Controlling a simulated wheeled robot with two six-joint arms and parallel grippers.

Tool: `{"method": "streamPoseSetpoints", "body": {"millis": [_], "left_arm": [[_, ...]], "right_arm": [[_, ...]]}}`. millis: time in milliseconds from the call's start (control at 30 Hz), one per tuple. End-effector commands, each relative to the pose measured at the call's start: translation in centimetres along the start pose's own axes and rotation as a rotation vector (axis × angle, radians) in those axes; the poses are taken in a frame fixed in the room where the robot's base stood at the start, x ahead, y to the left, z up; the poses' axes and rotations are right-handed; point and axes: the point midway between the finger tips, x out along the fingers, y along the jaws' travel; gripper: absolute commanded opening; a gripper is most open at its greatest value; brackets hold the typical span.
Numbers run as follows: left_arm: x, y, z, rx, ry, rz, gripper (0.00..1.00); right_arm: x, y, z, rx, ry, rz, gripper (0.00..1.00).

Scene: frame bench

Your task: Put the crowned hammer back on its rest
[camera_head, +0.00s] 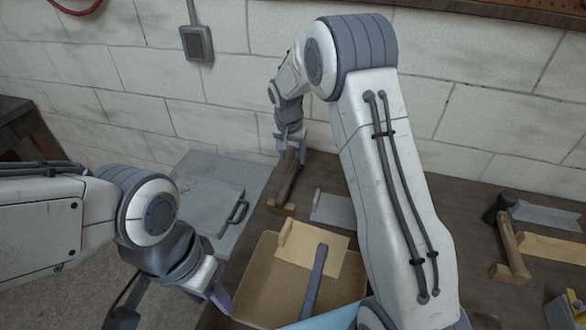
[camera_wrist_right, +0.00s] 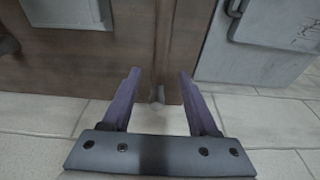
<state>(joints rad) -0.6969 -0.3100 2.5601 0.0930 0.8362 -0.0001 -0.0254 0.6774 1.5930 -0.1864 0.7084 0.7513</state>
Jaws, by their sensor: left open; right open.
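A brown wooden handle (camera_head: 285,178) stands out near the wall, its near end by a small wooden block (camera_head: 283,208). My right gripper (camera_head: 291,150) is open at its far end. In the right wrist view, my right gripper's fingers (camera_wrist_right: 157,95) are apart on either side of a small rounded grey end (camera_wrist_right: 157,94). Another hammer with a dark head (camera_head: 497,207) and wooden handle (camera_head: 511,246) lies at the right, its handle end on a wooden block (camera_head: 510,274). I cannot tell which hammer bears a crown. My left gripper (camera_head: 172,306) is open and empty at lower left.
A tan tray (camera_head: 256,282) holds a pale wooden piece (camera_head: 298,252), a grey bar (camera_head: 315,282) and something blue. A grey metal case (camera_head: 212,200) with a handle is at the left. A grey plate (camera_head: 333,210) lies near the middle. The wall is close behind the right gripper.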

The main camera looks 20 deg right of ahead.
Motion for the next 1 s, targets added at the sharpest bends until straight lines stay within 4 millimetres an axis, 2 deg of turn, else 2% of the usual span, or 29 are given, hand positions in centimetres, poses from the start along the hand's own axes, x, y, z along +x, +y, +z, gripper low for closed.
{"method": "streamPoseSetpoints", "body": {"millis": [100, 200, 367, 467, 500, 567, 667, 733, 800, 900, 1000], "left_arm": [[0.5, 0.0, 0.0, 0.0, 0.0, 0.0, 0.5], [0.6, 0.0, 0.0, 0.0, 0.0, 0.0, 0.5], [0.6, 0.0, 0.0, 0.0, 0.0, 0.0, 0.5], [0.6, 0.0, 0.0, 0.0, 0.0, 0.0, 0.5], [0.6, 0.0, 0.0, 0.0, 0.0, 0.0, 0.5], [0.6, 0.0, 0.0, 0.0, 0.0, 0.0, 0.5], [0.6, 0.0, 0.0, 0.0, 0.0, 0.0, 0.5], [0.6, 0.0, 0.0, 0.0, 0.0, 0.0, 0.5], [0.6, 0.0, 0.0, 0.0, 0.0, 0.0, 0.5], [0.6, 0.0, 0.0, 0.0, 0.0, 0.0, 0.5], [0.6, 0.0, 0.0, 0.0, 0.0, 0.0, 0.5]], "right_arm": [[-1.9, -0.1, 0.0, 0.0, 0.003, -0.003, 0.6], [-2.9, -0.1, 0.0, 0.0, 0.001, -0.002, 0.6], [-3.5, 0.0, 0.1, -0.001, -0.001, 0.0, 0.6], [-4.3, -0.5, 1.0, -0.03, -0.005, -0.007, 0.6], [-5.0, -0.9, 2.1, -0.063, -0.009, -0.012, 0.6], [-6.6, -1.7, 4.5, -0.138, -0.02, -0.028, 0.6], [-10.1, -2.5, 11.0, -0.328, -0.049, -0.063, 0.6], [-12.5, -2.2, 16.5, -0.491, -0.073, -0.092, 0.6], [-14.3, -1.0, 21.8, -0.653, -0.097, -0.121, 0.6], [-16.0, 1.8, 28.2, -0.864, -0.128, -0.16, 0.6], [-16.7, 4.8, 32.8, -1.032, -0.152, -0.191, 0.6]]}}
